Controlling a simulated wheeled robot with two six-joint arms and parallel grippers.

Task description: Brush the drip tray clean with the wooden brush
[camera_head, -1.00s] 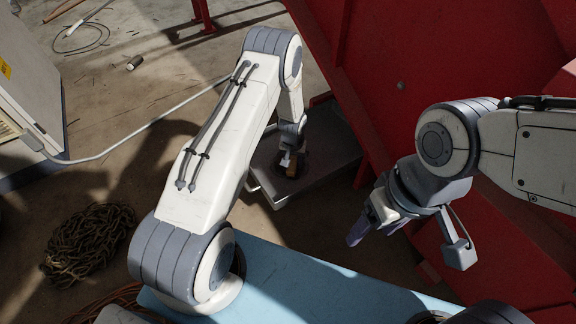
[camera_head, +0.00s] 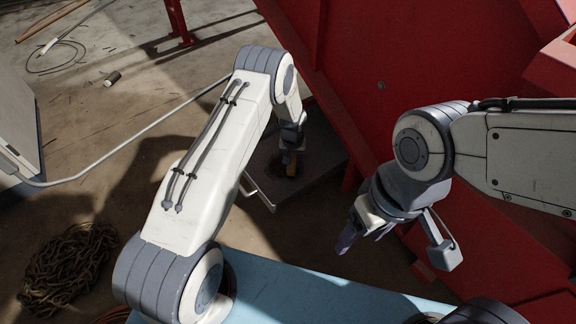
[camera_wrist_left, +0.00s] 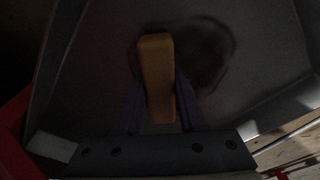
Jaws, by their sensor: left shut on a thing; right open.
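The drip tray (camera_head: 322,183) is a dark grey shallow tray on the floor beside the red machine. It fills most of the left wrist view (camera_wrist_left: 85,75). A dark round stain (camera_wrist_left: 208,52) lies on its bottom. The wooden brush shows as a yellowish-brown block (camera_wrist_left: 157,75). My left gripper (camera_head: 291,160) is shut on the brush and holds it over the tray at the stain. The brush's underside is hidden, so I cannot tell whether it touches the tray. My right gripper (camera_head: 352,232) is open and empty, to the right of the tray.
The large red machine (camera_head: 300,50) stands close behind and right of the tray. A light blue surface (camera_head: 300,290) lies in front.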

